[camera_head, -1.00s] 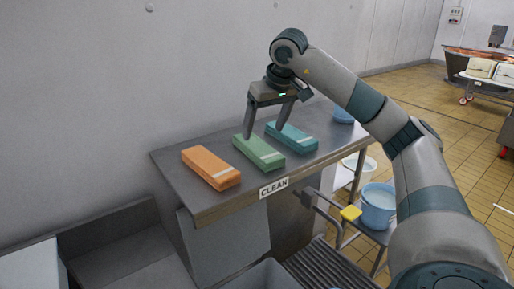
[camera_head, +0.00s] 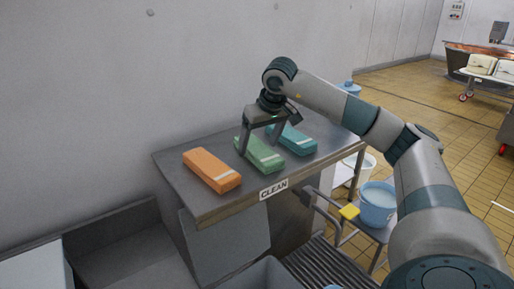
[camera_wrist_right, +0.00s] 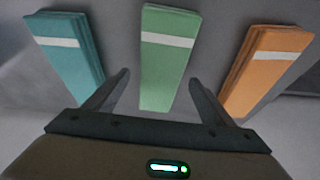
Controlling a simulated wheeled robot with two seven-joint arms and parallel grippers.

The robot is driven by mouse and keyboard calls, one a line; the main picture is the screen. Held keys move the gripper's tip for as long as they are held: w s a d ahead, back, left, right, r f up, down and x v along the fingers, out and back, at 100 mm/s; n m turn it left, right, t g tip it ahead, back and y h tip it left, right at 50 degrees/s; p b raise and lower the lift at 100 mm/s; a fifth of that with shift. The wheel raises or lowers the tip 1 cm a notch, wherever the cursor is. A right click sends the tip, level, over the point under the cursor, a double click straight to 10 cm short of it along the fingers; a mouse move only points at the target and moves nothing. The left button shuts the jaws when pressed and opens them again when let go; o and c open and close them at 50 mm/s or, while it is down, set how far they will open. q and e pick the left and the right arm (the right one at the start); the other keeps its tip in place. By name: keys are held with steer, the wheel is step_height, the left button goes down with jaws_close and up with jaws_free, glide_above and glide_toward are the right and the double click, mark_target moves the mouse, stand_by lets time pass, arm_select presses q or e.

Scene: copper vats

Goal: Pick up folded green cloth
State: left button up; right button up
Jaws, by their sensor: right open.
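The folded green cloth (camera_head: 262,155) lies on the metal table between an orange cloth and a teal cloth, with a pale stripe across it. It also shows in the right wrist view (camera_wrist_right: 167,62), running up from between the finger tips. My right gripper (camera_head: 259,151) is open above the green cloth, its fingers pointing down on either side of it; in the wrist view its fingers (camera_wrist_right: 161,88) are apart with nothing between them but the cloth's near end. Whether the fingers touch the cloth, I cannot tell. My left gripper is not in view.
The orange cloth (camera_head: 212,169) lies to the left and the teal cloth (camera_head: 292,138) close to the right on the table (camera_head: 178,160) with the CLEAN label (camera_head: 273,189). A wall stands behind.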

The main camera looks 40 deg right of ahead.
steer(key=shift+w+d+f, duration=0.1)
steer(key=shift+w+f, duration=0.15)
steer(key=shift+f, duration=0.45)
steer(key=shift+r, duration=0.1)
steer(key=c, duration=1.3)
steer(key=shift+r, duration=0.15)
